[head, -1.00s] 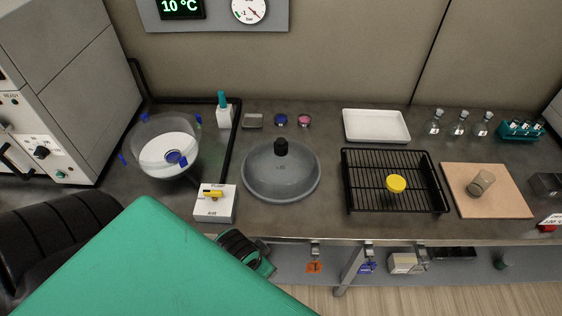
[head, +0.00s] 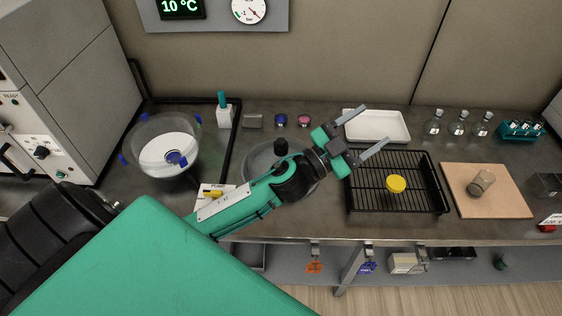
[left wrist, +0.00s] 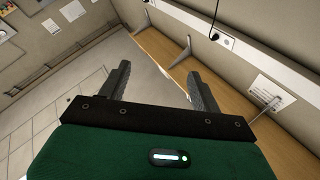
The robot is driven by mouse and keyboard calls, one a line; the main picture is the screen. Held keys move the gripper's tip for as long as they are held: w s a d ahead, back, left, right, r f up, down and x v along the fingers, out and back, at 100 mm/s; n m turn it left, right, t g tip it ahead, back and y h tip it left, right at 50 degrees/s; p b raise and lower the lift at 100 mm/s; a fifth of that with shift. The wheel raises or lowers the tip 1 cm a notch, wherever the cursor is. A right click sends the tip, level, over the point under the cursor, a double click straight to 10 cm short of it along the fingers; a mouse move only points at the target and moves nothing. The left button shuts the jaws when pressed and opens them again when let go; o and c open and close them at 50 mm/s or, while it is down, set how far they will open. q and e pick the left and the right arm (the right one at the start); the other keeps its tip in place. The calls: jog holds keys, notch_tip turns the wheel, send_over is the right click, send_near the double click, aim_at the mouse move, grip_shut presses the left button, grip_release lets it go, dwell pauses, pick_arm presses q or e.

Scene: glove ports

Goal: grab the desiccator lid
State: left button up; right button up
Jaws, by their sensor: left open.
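The desiccator lid (head: 257,159) is a grey translucent dome with a black knob (head: 281,147), lying on the bench in the head view. My left forearm and wrist pass in front of it and hide much of its right and lower parts. My left gripper (head: 370,127) is open and empty, to the right of the lid, with its fingers pointing right over the white tray and the rack. In the left wrist view my gripper (left wrist: 157,90) shows spread fingers with nothing between them. The desiccator base (head: 168,150), a clear bowl with a white plate and blue clips, stands at the left.
A black wire rack (head: 420,190) with a yellow cap (head: 396,184) lies right of the lid. A white tray (head: 385,125) is behind it. Small jars (head: 304,120) and a white bottle (head: 224,112) stand behind the lid. A wooden board (head: 500,205) lies farther right.

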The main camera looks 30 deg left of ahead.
pick_arm(q)
jog(key=d+r+m+g+h, duration=0.2)
jog(key=d+m+g+h, duration=0.2)
jog(key=m+g+h, duration=0.3)
jog(key=m+g+y, duration=0.3)
jog(key=g+y, duration=0.9)
jog(key=y, duration=0.6)
send_over(281, 140)
notch_tip(281, 140, down, 10)
notch_tip(281, 140, down, 8)
jog(key=shift+a+r+p, duration=0.1)
jog(key=shift+a+p, duration=0.05)
jog(key=shift+p, duration=0.85)
jog(key=f, duration=0.1)
jog(key=f+p, duration=0.1)
jog(key=f, duration=0.1)
jog(key=f+p, duration=0.1)
jog(key=shift+s+d+f, duration=0.1)
jog(key=shift+d+f, duration=0.15)
jog(key=shift+f, duration=0.45)
jog(key=shift+r, duration=0.1)
grip_shut()
